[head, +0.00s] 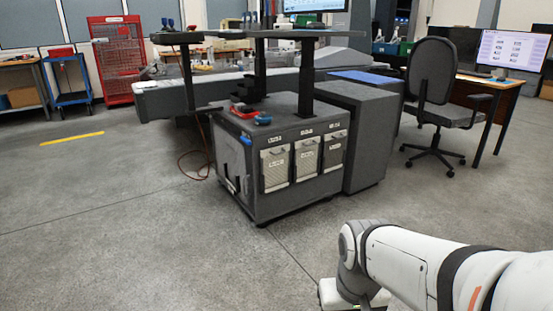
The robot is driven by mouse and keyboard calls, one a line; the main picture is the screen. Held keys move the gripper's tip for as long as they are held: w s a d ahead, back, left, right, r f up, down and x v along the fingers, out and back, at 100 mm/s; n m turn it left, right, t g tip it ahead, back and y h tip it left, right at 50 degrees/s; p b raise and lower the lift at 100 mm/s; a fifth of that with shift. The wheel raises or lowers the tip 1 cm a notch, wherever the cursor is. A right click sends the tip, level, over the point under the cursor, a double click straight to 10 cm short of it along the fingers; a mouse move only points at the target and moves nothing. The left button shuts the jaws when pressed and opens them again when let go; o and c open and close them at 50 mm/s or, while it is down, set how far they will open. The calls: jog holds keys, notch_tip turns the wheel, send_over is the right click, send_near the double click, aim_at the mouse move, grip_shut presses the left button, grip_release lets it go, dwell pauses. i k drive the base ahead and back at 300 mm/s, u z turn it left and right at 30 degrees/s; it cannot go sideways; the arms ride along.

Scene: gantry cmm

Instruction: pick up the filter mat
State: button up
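A dark grey cabinet (240,160) stands on the floor near the middle of the head view. Its front holds three pale, mesh-like panels in a row: a left panel (275,168), a middle panel (307,158) and a right panel (335,151). Each has a small label above it, too small to read. These panels look like filter mats, but I cannot tell which one the task names. My arm reaches in from the lower right, well apart from the cabinet. Its wrist is at the bottom edge, and my gripper's fingers are not visible.
Red and blue items (245,112) lie on the cabinet top. An orange cable (190,165) hangs to the floor at its left. A grey box unit (365,130) adjoins its right side. An office chair (435,95) stands farther right. The floor in front is clear.

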aim_at(275, 161)
jog(key=u, duration=0.05)
jog(key=i, duration=0.95)
jog(key=z, duration=0.1)
